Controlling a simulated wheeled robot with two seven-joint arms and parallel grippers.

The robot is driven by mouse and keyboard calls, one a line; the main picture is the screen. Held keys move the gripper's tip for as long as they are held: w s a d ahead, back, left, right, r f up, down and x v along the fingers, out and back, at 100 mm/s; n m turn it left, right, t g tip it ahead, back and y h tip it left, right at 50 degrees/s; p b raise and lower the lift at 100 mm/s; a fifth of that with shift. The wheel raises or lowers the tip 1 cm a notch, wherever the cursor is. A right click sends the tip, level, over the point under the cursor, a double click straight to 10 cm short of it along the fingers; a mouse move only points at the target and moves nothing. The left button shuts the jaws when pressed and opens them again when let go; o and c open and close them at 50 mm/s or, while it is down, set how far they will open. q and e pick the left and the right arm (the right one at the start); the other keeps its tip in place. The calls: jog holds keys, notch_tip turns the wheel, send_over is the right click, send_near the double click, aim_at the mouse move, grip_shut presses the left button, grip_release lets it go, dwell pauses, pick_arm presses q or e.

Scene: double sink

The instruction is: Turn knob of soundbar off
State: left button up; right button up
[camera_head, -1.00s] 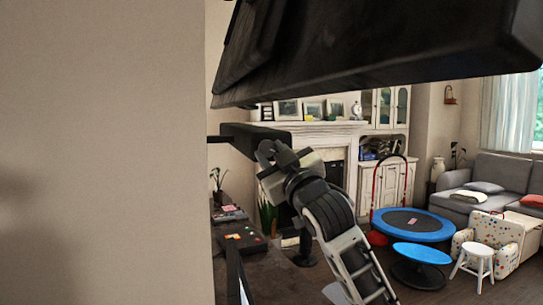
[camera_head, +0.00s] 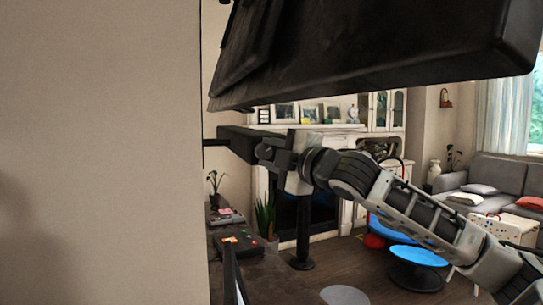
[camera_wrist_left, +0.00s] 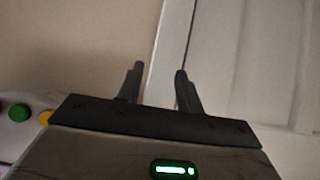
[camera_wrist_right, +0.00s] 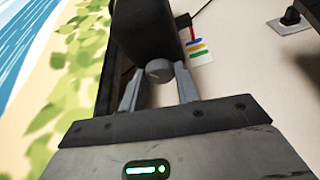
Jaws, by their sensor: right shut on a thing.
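The soundbar (camera_head: 240,140) is a dark bar below the large black screen in the head view. Its dark body (camera_wrist_right: 150,30) also shows at the top of the right wrist view. The knob (camera_wrist_right: 158,70) is a small grey round piece at the soundbar's end. My right gripper (camera_head: 268,153) is at that end. In the right wrist view its fingers (camera_wrist_right: 159,90) are closed on the knob, one on each side. The knob's setting cannot be read. My left gripper (camera_wrist_left: 158,80) shows only in the left wrist view, with its fingers apart and nothing between them.
The large black screen (camera_head: 400,65) hangs just above my right arm. A plain wall (camera_head: 100,150) fills the left side. A blue trampoline, a white fireplace mantel and a grey sofa (camera_head: 500,175) stand farther back.

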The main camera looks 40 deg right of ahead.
jog(key=n, duration=0.1)
jog(key=n+g, duration=0.1)
jog(key=n, duration=0.1)
jog(key=n+g, duration=0.1)
jog(key=n, duration=0.1)
jog(key=shift+r, duration=0.3)
jog(key=n+g, duration=0.1)
jog(key=n, duration=0.1)
jog(key=n+g+h, duration=0.1)
jog(key=n, duration=0.1)
jog(key=shift+a+r, duration=0.1)
jog(key=shift+r, duration=0.1)
jog(key=shift+h, duration=0.3)
jog(key=o, duration=1)
jog(key=shift+c, duration=0.2)
pick_arm(q)
jog(key=f+b, duration=0.1)
jog(key=b, duration=0.1)
jog(key=f+b, duration=0.1)
jog(key=b, duration=0.1)
jog(key=shift+w+d+b, duration=0.1)
jog(key=shift+d+b, duration=0.25)
jog(key=shift+d, duration=0.05)
pick_arm(e)
jog(key=v, duration=1.6)
jog(key=shift+w+r, duration=0.1)
jog(key=shift+r, duration=0.05)
